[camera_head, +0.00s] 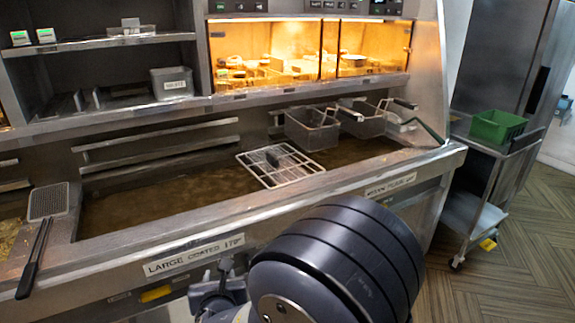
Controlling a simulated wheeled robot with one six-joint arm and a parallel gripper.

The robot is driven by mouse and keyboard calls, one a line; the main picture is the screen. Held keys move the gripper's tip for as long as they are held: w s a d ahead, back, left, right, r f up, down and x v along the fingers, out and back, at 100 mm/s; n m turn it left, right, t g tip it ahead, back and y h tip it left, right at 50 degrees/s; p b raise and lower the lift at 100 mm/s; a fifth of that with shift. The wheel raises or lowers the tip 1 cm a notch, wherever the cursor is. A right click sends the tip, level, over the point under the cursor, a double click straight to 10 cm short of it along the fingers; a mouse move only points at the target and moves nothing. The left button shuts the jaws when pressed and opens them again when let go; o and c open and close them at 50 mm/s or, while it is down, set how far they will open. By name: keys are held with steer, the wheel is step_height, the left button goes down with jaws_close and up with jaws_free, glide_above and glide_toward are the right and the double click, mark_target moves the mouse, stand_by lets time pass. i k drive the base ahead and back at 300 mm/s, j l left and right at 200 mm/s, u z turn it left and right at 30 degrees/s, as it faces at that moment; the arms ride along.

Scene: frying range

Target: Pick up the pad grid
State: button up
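The pad grid (300,176) is a white wire rack with a dark handle piece (288,155) on its upper side. It lies over the large vat of brown oil (170,195), right of the middle, with its near edge close to the front rim. My dark, rounded arm link fills the lower middle of the view. A grey bracketed part that looks like my gripper (218,287) shows just left of the link, in front of the counter and well apart from the grid. Its fingers are not clear.
Fry baskets (312,129) with handles stand at the vat's right end. A skimmer (47,203) lies across the left rim. A heated cabinet (300,50) and shelves are above. A cart with a green bin (497,126) stands right, beside open floor.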

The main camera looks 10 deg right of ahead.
mark_target(271, 158)
steer(key=i+l+u, duration=0.15)
steer(key=l, duration=1.05)
steer(key=l+u, duration=0.1)
steer(key=l, duration=1.1)
steer(key=i+l+u, duration=0.25)
steer(key=i+l, duration=0.7)
steer(key=i+j+u, duration=0.1)
steer(key=i+j, duration=0.3)
steer(key=i, duration=0.15)
steer(key=i+j, duration=0.35)
steer(key=i, duration=0.2)
steer(key=j+u, duration=0.05)
